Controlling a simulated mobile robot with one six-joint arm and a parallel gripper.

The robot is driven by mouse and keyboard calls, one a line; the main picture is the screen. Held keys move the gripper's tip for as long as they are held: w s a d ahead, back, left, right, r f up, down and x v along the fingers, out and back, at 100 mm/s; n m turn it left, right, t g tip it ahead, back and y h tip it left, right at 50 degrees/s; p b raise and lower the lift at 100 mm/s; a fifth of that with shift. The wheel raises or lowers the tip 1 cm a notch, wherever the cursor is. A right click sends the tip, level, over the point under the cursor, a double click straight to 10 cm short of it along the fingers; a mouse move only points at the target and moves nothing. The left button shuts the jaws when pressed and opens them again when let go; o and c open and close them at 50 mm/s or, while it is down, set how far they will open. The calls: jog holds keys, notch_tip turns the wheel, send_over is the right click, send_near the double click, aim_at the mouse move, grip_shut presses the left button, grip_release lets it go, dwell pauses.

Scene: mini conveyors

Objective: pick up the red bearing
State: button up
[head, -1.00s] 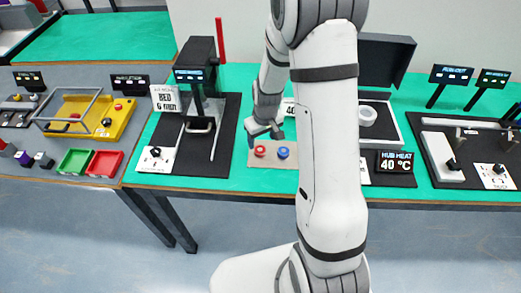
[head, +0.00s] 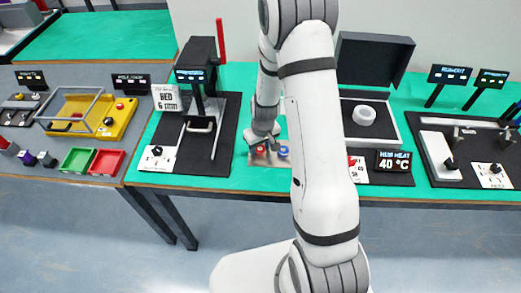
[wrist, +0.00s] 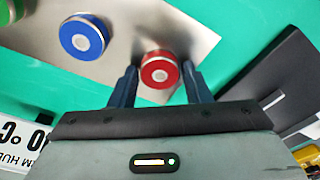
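The red bearing (wrist: 161,70), a round disc with a pale ring and a hole at its centre, sits on a light plate (wrist: 205,45) on the green table. In the wrist view my gripper (wrist: 160,80) is open, with one dark finger on each side of the red bearing. The fingers look close to its sides; I cannot tell whether they touch. In the head view my gripper (head: 263,140) is right at the red bearing (head: 261,150) and hides part of it. The blue bearing (wrist: 85,37) stands beside it on the same plate, outside the fingers.
A black press (head: 205,90) with a red lever stands left of the plate. An open black case (head: 372,65) holding a white ring (head: 364,115) and a 40 °C display (head: 394,161) are to the right. Green table (head: 265,185) is clear in front of the plate.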

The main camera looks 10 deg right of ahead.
jog(key=c, duration=0.6)
jog(key=shift+c, duration=0.2)
jog(key=shift+r, duration=0.15)
